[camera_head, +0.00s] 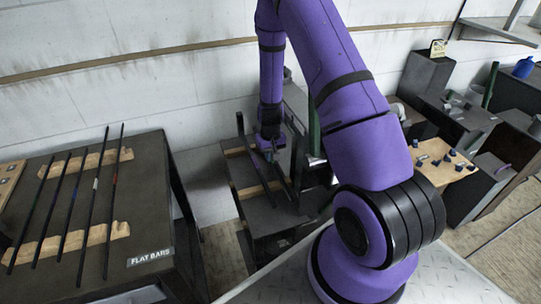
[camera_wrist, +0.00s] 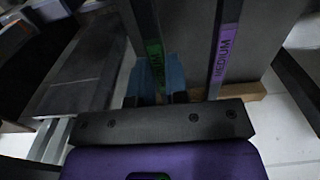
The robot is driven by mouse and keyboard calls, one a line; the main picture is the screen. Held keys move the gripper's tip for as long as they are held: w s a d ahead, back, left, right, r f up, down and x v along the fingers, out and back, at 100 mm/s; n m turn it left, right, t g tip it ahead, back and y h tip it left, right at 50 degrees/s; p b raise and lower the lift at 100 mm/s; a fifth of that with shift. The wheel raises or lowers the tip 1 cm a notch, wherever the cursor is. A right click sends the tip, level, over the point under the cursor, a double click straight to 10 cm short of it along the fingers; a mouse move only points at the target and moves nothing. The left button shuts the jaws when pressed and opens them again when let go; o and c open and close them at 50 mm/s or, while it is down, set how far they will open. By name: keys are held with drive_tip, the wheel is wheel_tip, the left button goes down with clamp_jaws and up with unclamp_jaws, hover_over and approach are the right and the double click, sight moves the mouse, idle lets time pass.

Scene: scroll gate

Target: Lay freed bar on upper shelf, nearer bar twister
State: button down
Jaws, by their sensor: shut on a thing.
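My gripper (camera_head: 268,147) is low over the dark shelf (camera_head: 262,215) in the middle of the head view. In the wrist view, its blue fingertips (camera_wrist: 157,82) are shut on a dark flat bar with a green label (camera_wrist: 153,50). A second dark bar, with a purple label reading MEDIUM (camera_wrist: 222,55), lies to the right of the held bar, apart from it. In the head view this second bar (camera_head: 248,150) lies across pale wooden strips on the shelf. I cannot tell whether the held bar touches the strips. My fingers hide part of it.
A table marked FLAT BARS (camera_head: 150,258) at the left carries several dark bars on wooden racks. A green post (camera_head: 314,130) stands close to the right of my gripper. Dark cabinets (camera_head: 428,75) and a wooden board with small blue pieces (camera_head: 438,160) are farther right.

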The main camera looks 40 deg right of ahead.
drive_tip(key=shift+f, duration=0.25)
idle(0.4)
drive_tip(key=c, duration=1.1)
unclamp_jaws()
drive_tip(key=shift+o, duration=0.2)
wheel_tip(320, 180, up, 11)
